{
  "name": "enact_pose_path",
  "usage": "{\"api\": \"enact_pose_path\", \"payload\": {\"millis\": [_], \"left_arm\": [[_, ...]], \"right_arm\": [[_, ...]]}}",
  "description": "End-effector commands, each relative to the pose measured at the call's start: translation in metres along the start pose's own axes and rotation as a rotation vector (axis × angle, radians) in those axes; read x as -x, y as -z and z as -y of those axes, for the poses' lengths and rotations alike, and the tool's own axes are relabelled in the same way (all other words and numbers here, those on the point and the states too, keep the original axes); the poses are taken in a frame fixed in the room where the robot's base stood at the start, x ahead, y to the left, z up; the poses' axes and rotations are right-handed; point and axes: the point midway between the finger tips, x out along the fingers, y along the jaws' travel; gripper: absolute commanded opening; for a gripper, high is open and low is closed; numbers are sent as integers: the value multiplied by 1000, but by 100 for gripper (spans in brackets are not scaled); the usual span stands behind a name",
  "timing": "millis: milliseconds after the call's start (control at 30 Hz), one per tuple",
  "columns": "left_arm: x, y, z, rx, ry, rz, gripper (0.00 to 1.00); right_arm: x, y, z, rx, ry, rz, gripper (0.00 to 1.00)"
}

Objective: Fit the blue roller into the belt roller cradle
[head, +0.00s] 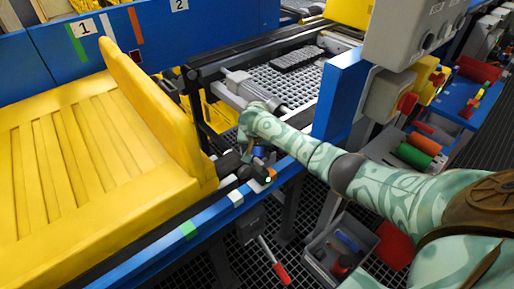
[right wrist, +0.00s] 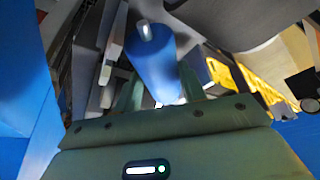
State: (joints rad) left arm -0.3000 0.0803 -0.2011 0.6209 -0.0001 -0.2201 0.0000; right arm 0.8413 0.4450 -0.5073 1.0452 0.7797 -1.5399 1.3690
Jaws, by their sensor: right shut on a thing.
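The blue roller (right wrist: 152,58) is between the two fingers of my right gripper (right wrist: 160,92), with its pale axle stub pointing away from the palm. In the head view my right gripper (head: 261,164) is low beside the conveyor's blue side rail, near the end of the large yellow tray. A small blue part of the roller (head: 258,153) shows there. The gripper is shut on the roller. I cannot make out the belt roller cradle clearly; my wrist and gripper cover part of that area. My left gripper is not in view.
The yellow tray (head: 112,62) stands close on the left. A blue post (head: 341,92) and a grey control box (head: 409,30) rise to the right. A grey bin (head: 341,246) and a red-handled tool (head: 281,272) are below. A grey cylinder (head: 265,95) lies beyond my wrist.

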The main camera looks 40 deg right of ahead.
Motion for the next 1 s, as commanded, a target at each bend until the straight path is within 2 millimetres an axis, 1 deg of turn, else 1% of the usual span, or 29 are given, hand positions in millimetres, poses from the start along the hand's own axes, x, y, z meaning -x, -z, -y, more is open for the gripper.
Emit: {"api": "enact_pose_path", "payload": {"millis": [500,533,567,600,867,967,1000], "left_arm": [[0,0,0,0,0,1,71],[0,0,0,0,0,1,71],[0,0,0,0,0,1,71],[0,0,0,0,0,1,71],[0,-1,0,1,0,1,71],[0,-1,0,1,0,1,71],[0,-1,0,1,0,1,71]], "right_arm": [[-11,-4,0,0,1,-1,0],[-11,-5,0,1,0,1,43],[-11,-5,0,1,0,1,52],[-11,-5,0,1,0,1,62],[-11,-5,0,0,0,0,62],[-6,-2,0,0,-1,-2,62],[-2,0,0,0,0,-2,62]]}}
